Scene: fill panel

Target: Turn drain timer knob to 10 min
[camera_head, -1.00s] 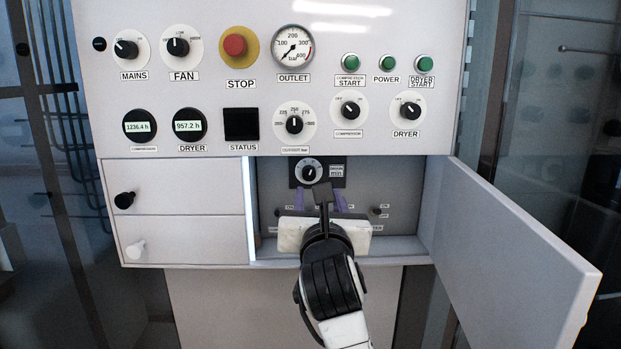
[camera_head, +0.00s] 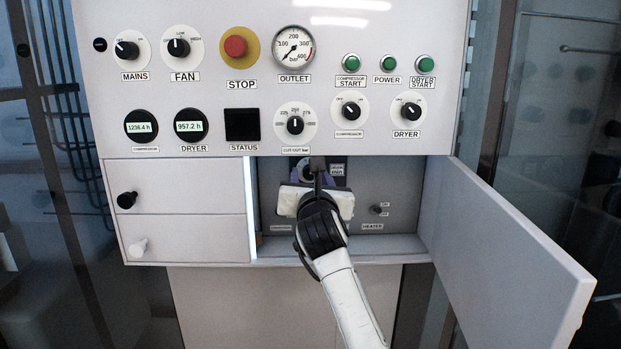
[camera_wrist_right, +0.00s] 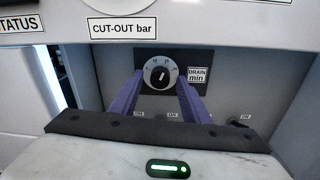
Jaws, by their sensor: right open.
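The drain timer knob (camera_wrist_right: 160,75) is a black knob on a white dial, on a dark plate labelled "DRAIN min" (camera_wrist_right: 199,75), inside the open compartment. In the right wrist view its white pointer line leans slightly right of straight up. My right gripper (camera_wrist_right: 158,92) is open, with one purple finger on each side of the dial's lower part. Whether the fingers touch it I cannot tell. In the head view my right gripper (camera_head: 320,184) covers most of the dial. My left gripper is not in view.
The compartment door (camera_head: 510,235) stands open to the right. Small switches sit below the dial, including the heater switch (camera_head: 376,209). The upper panel with the cut-out knob (camera_head: 295,125) overhangs just above. Closed drawers (camera_head: 185,185) are at left.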

